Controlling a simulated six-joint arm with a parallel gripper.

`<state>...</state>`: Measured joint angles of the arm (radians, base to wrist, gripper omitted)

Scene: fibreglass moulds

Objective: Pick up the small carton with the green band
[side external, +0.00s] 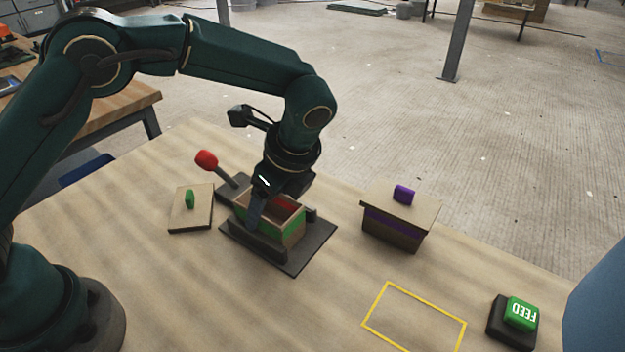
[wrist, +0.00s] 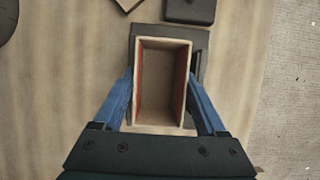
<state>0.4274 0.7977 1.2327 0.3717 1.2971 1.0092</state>
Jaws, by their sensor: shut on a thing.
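The small carton with the green band (side external: 293,231) is open at the top and stands upright in a dark fixture (side external: 300,258) on the table. Its inner side walls look red. In the wrist view the empty carton (wrist: 160,82) shows from above, over the fixture's grey plate. My gripper (side external: 277,203) reaches down over the carton. Its blue fingers (wrist: 161,88) press on the carton's two opposite long sides, so it is shut on the carton. I cannot tell whether the carton's bottom touches the fixture plate.
A flat lid with a green knob (side external: 190,200) lies left of the fixture. A red-knobbed lever (side external: 207,160) stands at the fixture's back left. A lidded carton with a purple band (side external: 393,228) stands right. A yellow outlined area (side external: 385,345) is empty, beside a green FEED button (side external: 521,313).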

